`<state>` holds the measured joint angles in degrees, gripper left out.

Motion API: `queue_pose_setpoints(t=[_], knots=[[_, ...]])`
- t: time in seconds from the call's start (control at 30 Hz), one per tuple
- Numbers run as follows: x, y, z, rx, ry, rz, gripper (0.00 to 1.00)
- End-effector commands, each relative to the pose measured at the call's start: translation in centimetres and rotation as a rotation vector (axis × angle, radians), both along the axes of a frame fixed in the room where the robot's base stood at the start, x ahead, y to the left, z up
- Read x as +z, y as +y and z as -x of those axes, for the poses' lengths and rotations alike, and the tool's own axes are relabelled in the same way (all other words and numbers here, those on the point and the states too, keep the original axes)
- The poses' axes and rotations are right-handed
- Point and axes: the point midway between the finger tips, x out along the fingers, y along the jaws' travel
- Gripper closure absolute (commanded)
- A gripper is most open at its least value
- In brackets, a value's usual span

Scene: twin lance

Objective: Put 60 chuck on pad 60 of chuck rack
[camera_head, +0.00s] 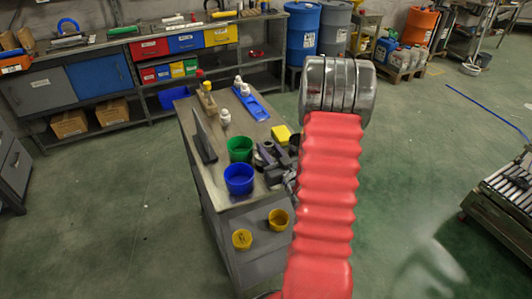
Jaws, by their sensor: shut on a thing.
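My gripper (274,168) is over the right side of the workbench, beside the green and blue cups. It is shut on a small dark grey part, mostly hidden among the jaws. I cannot tell by its look whether this is the 60 chuck. A blue rack (258,107) lies at the back of the bench, with small white pieces (243,89) at its left end. Another white piece (224,118) stands on the bench to its left. No number or pad marking is readable, so I cannot tell which pad is 60.
The workbench (252,131) also holds a green cup (239,149), a blue cup (238,179), a yellow block (282,134) and an upright dark plate (204,137). Two yellow cups sit lower at the front. Green floor (420,150) lies open to the right.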

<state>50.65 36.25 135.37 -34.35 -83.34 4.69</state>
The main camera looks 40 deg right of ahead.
Motion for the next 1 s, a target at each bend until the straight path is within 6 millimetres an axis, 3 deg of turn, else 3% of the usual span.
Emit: queue_pose_setpoints(t=[0.2, 0.6, 0.63, 0.73, 1.0], knots=[[-1.3, 0.0, 0.0, 0.000, -0.003, 0.001, 1.00], [-1.6, 0.0, 0.0, 0.000, -0.002, 0.001, 1.00], [-1.8, 0.0, 0.0, 0.000, 0.001, -0.001, 0.71], [-1.7, 0.0, 0.0, 0.000, 0.001, 0.000, 0.64], [-1.7, 0.1, 0.0, 0.000, 0.001, 0.000, 0.64]])
